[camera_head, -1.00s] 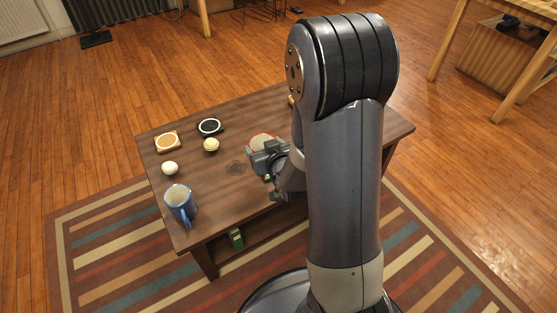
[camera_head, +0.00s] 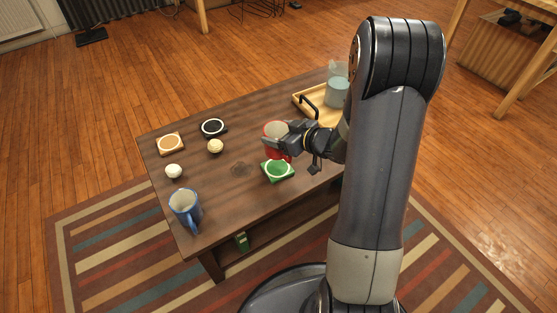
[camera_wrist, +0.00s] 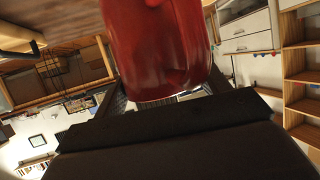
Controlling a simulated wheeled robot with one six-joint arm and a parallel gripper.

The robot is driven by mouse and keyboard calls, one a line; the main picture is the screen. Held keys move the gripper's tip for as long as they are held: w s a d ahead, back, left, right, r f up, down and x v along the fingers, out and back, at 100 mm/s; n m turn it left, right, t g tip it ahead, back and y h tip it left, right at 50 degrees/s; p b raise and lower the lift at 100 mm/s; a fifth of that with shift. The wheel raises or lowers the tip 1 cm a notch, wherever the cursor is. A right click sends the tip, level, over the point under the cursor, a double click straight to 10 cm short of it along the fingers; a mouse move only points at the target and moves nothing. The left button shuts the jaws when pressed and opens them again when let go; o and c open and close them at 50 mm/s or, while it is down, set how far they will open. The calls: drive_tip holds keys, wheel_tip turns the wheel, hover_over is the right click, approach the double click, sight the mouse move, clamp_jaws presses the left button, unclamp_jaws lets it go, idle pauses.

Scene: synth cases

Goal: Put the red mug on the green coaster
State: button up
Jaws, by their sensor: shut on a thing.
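The red mug (camera_head: 270,128) is in my gripper (camera_head: 284,144) over the table. The jaws are shut on it and hide part of its side. The green coaster (camera_head: 278,171), a green square with a white ring, lies on the table just in front of the mug. The mug's lower end shows close to the coaster's far edge; I cannot tell how high it is above the table. In the wrist view the mug (camera_wrist: 160,50) fills the upper middle, beyond the dark jaws (camera_wrist: 165,103).
The table (camera_head: 225,185) also bears a blue mug (camera_head: 184,206), an orange coaster (camera_head: 170,143), a black coaster (camera_head: 213,127), a white ball (camera_head: 173,171) and a cream ball (camera_head: 215,146). A wooden tray (camera_head: 308,110) with a glass container (camera_head: 338,92) stands at the back right.

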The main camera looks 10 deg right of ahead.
sight(280, 151)
wheel_tip(280, 151, down, 8)
drive_tip(key=b, duration=0.3)
drive_tip(key=shift+r, duration=0.25)
drive_tip(key=shift+f, duration=0.15)
drive_tip(key=o, duration=1.2)
drive_tip(key=shift+c, duration=0.2)
drive_tip(key=shift+s+d+r, duration=0.1)
drive_tip(key=shift+d+r, duration=0.05)
drive_tip(key=shift+r, duration=0.15)
drive_tip(key=p+v, duration=0.4)
drive_tip(key=v, duration=0.7)
drive_tip(key=shift+s, duration=0.25)
drive_tip(key=shift+d+r, duration=0.1)
